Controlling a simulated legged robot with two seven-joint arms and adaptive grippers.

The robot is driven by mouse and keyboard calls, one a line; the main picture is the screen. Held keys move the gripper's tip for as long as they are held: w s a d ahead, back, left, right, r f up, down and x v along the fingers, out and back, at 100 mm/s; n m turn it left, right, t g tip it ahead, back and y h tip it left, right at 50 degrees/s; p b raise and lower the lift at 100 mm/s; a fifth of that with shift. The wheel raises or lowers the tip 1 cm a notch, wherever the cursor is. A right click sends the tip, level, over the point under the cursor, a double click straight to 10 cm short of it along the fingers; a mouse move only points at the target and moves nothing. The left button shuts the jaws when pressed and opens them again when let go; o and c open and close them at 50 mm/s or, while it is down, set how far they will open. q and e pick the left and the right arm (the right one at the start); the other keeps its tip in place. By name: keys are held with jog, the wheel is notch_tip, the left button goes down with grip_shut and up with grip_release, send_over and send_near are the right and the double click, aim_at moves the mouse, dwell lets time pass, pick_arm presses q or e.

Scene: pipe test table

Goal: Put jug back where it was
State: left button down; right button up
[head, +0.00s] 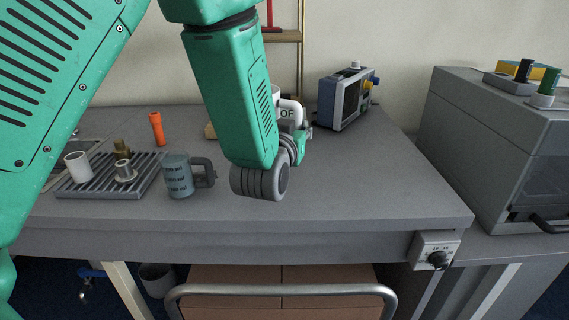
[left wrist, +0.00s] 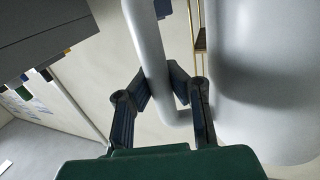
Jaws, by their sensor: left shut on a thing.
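The jug (left wrist: 265,70) is pale grey-white; in the left wrist view its large body fills the right side. Its looped handle passes between the fingers of my left gripper (left wrist: 165,85), which is shut on it. In the head view a white part of the jug (head: 291,104) shows beside my left forearm, with the letters "OF" near it. My left gripper (head: 302,138) is there too, partly hidden behind its own wrist. Most of the jug is hidden by my arm, so I cannot tell whether it touches the table. My right gripper is not in view.
A blue-grey mug (head: 177,176) stands left of my wrist, beside a slatted rack (head: 98,184) with a white cup (head: 77,165) and metal fittings. An orange tool (head: 157,128) stands behind. A monitor (head: 345,98) is at back right. The table's (head: 375,190) right front is clear.

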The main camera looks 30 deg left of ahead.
pick_arm(q)
notch_tip(320, 180, down, 3)
jog(key=shift+r, duration=0.15)
jog(key=f, duration=0.2)
jog(key=f+b, duration=0.1)
jog(key=f, duration=0.1)
jog(key=shift+a+f, duration=0.1)
jog(key=shift+a, duration=0.15)
jog(key=shift+f, duration=0.1)
jog(key=c, duration=1.7)
grip_release()
jog(key=shift+d, duration=0.1)
jog(key=v, duration=1.2)
jog(key=shift+a, duration=0.25)
